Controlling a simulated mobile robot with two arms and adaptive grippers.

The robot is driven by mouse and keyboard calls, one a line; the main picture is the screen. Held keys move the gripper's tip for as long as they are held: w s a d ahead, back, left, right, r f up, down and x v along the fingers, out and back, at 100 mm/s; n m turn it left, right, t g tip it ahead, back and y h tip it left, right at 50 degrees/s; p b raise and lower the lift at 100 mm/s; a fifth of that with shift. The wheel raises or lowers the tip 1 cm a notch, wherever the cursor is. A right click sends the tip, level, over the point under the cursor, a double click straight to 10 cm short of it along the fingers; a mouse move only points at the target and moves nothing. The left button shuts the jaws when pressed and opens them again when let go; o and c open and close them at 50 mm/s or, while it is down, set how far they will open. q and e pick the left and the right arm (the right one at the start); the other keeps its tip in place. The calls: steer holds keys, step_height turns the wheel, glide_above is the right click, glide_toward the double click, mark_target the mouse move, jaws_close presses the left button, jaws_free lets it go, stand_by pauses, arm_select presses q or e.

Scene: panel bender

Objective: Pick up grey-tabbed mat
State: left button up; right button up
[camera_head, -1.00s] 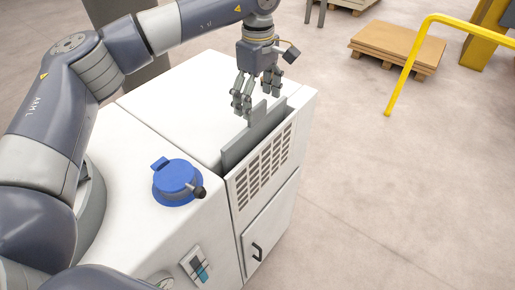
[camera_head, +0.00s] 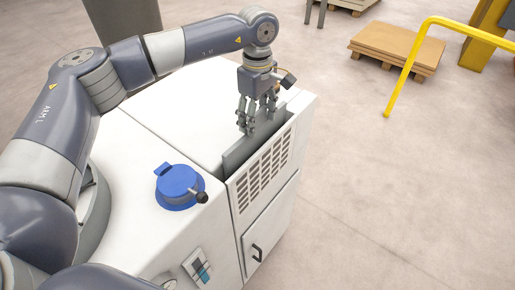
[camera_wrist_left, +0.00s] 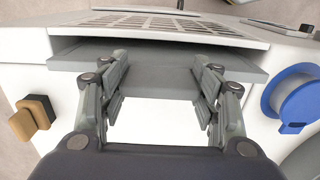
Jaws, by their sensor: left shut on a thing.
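The grey-tabbed mat (camera_head: 240,156) is a thin grey plate standing upright in a slot at the top of the white cabinet, behind its vented front. In the left wrist view the mat (camera_wrist_left: 155,74) spans between and beyond the fingers. My left gripper (camera_head: 258,128) points down at the mat's upper edge and is shut on its tab; the fingers hide most of the tab in the head view. In the wrist view the gripper's fingers (camera_wrist_left: 160,92) sit on both sides of the tab. The mat's lower part is hidden in the slot. My right gripper is not in view.
The white cabinet (camera_head: 180,105) bears a blue-lidded filler (camera_head: 178,186) left of the slot. A yellow rail (camera_head: 405,72) and a pallet with brown boards (camera_head: 398,42) stand at upper right. The floor right of the cabinet is clear.

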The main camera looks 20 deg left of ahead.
arm_select(q)
steer(key=shift+r, duration=0.1)
steer(key=shift+w+r+b, duration=0.1)
steer(key=shift+r+b, duration=0.25)
steer(key=shift+r, duration=0.25)
step_height(320, 180, up, 27)
steer(key=shift+f, duration=0.15)
steer(key=shift+f, duration=0.1)
